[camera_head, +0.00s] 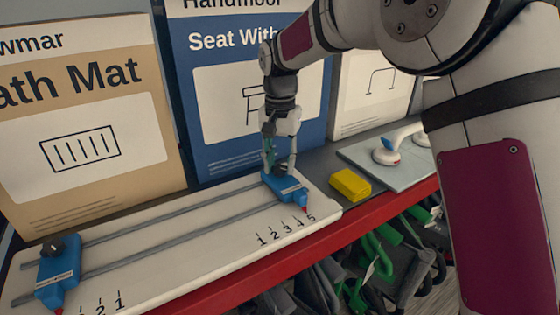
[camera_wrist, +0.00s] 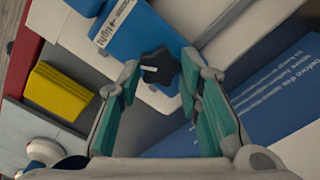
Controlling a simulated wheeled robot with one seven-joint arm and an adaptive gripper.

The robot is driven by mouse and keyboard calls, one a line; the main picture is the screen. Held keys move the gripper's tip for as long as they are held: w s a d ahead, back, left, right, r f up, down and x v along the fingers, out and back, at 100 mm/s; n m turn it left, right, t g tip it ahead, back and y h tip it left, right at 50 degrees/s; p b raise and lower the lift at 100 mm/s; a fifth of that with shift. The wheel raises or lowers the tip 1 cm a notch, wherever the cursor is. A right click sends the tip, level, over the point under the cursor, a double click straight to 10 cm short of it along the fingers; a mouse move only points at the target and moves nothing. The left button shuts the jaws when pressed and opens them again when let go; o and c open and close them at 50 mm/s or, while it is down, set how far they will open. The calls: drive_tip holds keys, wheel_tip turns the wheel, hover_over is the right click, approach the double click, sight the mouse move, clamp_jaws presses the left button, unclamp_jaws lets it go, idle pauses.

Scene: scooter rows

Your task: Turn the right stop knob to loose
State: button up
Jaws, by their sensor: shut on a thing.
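The right stop is a blue block (camera_head: 285,187) on two grey rails at the right of a white board, its red pointer near the printed 4 and 5. In the wrist view the block (camera_wrist: 145,40) bears a white label (camera_wrist: 115,22) whose rotated word looks like "tight". Its black lobed knob (camera_wrist: 161,68) has a white mark toward the picture's left. My gripper (camera_head: 279,168) reaches down over this stop. In the wrist view its teal-padded fingers stand on either side of the knob, closed on it.
The left stop (camera_head: 58,272), blue with a black knob, sits at the board's far left. A yellow block (camera_head: 350,185) lies just right of the board. Large boxes stand close behind; a red shelf edge (camera_head: 375,218) runs in front.

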drive_tip(key=shift+n, duration=0.3)
drive_tip(key=n+b, duration=0.1)
drive_tip(key=n, duration=0.4)
drive_tip(key=shift+a+b, duration=0.1)
drive_tip(key=shift+b, duration=0.25)
drive_tip(key=n+b, duration=0.1)
drive_tip(key=n, duration=0.4)
drive_tip(key=shift+n, duration=0.4)
drive_tip(key=n, duration=0.6)
drive_tip(key=shift+s+a, duration=0.1)
drive_tip(key=n, duration=0.5)
drive_tip(key=shift+s+n+b, duration=0.1)
drive_tip(key=shift+n+b, duration=0.2)
drive_tip(key=shift+n, duration=0.1)
drive_tip(key=o, duration=1.2)
drive_tip(key=shift+c, duration=0.2)
